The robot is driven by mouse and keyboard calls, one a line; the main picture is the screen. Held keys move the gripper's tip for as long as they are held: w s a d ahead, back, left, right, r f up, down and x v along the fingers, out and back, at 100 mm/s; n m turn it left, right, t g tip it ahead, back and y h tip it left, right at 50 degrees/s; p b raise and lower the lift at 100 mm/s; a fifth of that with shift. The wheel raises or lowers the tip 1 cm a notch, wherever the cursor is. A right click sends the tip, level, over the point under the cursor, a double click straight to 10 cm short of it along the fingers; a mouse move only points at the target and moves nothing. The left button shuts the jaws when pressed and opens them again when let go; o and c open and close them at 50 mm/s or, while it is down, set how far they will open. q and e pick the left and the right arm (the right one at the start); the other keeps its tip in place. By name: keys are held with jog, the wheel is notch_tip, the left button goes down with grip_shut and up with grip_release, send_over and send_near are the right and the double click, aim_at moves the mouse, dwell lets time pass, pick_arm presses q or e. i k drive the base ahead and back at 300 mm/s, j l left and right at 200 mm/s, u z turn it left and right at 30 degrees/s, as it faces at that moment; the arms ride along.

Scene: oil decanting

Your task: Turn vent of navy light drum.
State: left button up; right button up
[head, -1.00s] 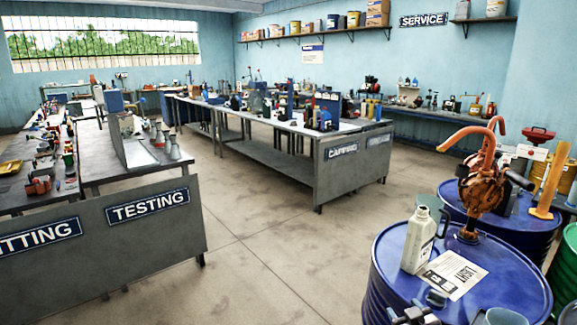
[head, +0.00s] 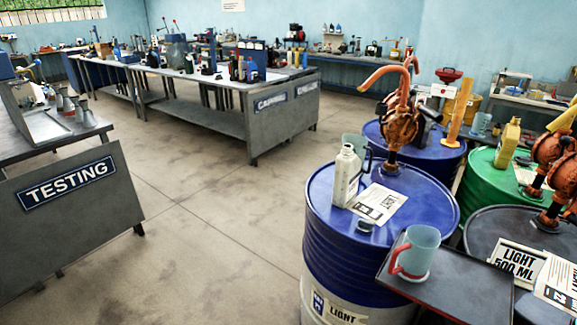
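The navy light drum (head: 322,226) stands upright in the right half of the head view, with a "LIGHT" label low on its side. A small dark cap, which looks like the vent (head: 367,226), sits on its top near the front rim. I cannot tell whether the vent is turned open or closed. A rusty orange hand pump (head: 402,121) rises from the back of the drum top. A pale bottle (head: 346,178) and a printed sheet (head: 379,203) are on the top behind the vent. Neither of my grippers is in view.
A clear jug with a red handle (head: 417,251) stands on a dark flat tray (head: 461,290) in front of the drum. A second blue drum (head: 433,155), a green drum (head: 482,181) and a dark drum (head: 482,226) crowd the right. The floor (head: 225,235) to the left is clear.

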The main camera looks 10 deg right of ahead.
aim_at(368, 225)
jog(key=z, duration=1.2)
